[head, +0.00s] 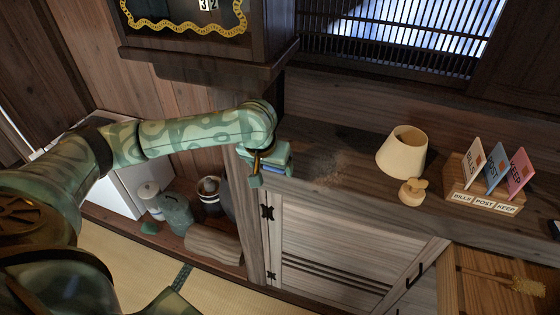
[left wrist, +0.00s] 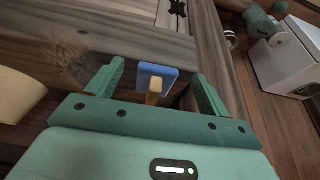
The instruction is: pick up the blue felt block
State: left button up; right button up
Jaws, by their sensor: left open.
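The blue felt block (left wrist: 158,70) has a pale wooden handle and shows in the left wrist view between the two green fingers of my left gripper (left wrist: 158,76). The fingers are open, with a gap visible on each side of the block. In the head view, my left gripper (head: 268,172) is at the left end of the wooden counter (head: 340,185). A bit of blue, likely the block (head: 274,168), shows there, mostly hidden by the gripper. My right gripper is not in view.
A dusty brown patch (head: 325,168) lies on the counter right of the gripper. Farther right stand a cream lampshade-like thing (head: 402,152), a small wooden knob-like object (head: 412,192) and a letter holder (head: 484,190). A dark cabinet (head: 205,58) overhangs behind the arm. Jars (head: 150,195) stand lower left.

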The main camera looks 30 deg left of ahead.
pick_arm(q)
jog(key=w+b, duration=0.1)
jog(key=w, duration=0.1)
jog(key=w+a+f+b, duration=0.1)
jog(key=w, duration=0.1)
jog(key=w+b, duration=0.1)
jog(key=w, duration=0.1)
jog(key=shift+a+f, duration=0.15)
jog(key=shift+a, duration=0.1)
jog(key=shift+r, duration=0.2)
jog(key=c, duration=1.1)
